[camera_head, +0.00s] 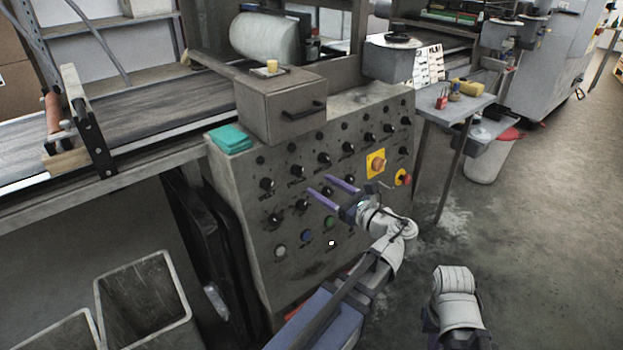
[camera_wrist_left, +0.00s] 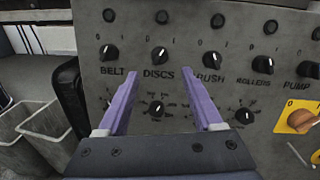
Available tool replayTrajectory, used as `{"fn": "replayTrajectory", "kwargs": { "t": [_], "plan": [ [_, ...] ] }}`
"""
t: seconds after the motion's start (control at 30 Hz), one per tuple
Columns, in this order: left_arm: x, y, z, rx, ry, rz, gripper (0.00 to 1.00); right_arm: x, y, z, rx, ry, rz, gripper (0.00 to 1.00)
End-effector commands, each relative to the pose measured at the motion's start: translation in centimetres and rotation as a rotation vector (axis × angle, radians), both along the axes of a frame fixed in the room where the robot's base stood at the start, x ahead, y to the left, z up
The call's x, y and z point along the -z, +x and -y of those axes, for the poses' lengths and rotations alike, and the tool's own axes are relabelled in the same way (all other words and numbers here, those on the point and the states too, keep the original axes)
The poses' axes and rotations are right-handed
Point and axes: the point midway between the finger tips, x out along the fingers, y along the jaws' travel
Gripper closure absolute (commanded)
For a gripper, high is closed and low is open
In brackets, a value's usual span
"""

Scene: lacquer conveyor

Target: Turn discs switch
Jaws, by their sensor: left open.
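The DISCS switch (camera_wrist_left: 158,54) is a black round knob with a white pointer mark tilted up and to the right. Its label is just below it in the left wrist view. It also shows in the upper knob row of the control panel in the head view (camera_head: 297,171). My left gripper (camera_wrist_left: 160,78) is open and empty, its two purple fingers spread below the DISCS knob in its wrist view. In the head view my left gripper (camera_head: 322,184) is in front of the panel, and I cannot tell its exact distance. My right arm shows at the bottom, but its gripper jaws do not.
A lower knob (camera_wrist_left: 157,110) is between my fingers in the picture. A yellow-backed switch (camera_head: 376,163) is to the right. A drawer box (camera_head: 283,108) and teal cloth (camera_head: 230,138) sit above the panel.

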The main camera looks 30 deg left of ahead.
Motion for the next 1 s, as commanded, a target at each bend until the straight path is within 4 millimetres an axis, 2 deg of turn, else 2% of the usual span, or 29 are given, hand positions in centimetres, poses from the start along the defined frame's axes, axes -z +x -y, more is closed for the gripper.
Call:
{"fn": "replayTrajectory", "kwargs": {
  "t": [0.3,0.5,0.87,1.0],
  "plan": [
    [0.0,1.4,-4.6,-0.004,-0.002,0.001,0.33,0.0,0.0,0.0,0.000,0.000,0.000,1.00],
    [0.0,2.0,-6.5,-0.003,-0.003,0.001,0.33,0.0,0.0,0.0,0.000,0.000,0.000,1.00],
    [0.1,2.2,-6.9,0.000,-0.002,0.001,0.33,0.0,0.0,0.0,0.000,0.000,0.000,1.00],
    [0.1,2.2,-6.9,-0.001,-0.003,0.001,0.46,0.0,0.0,0.0,0.000,0.000,0.000,1.00]
  ]
}}
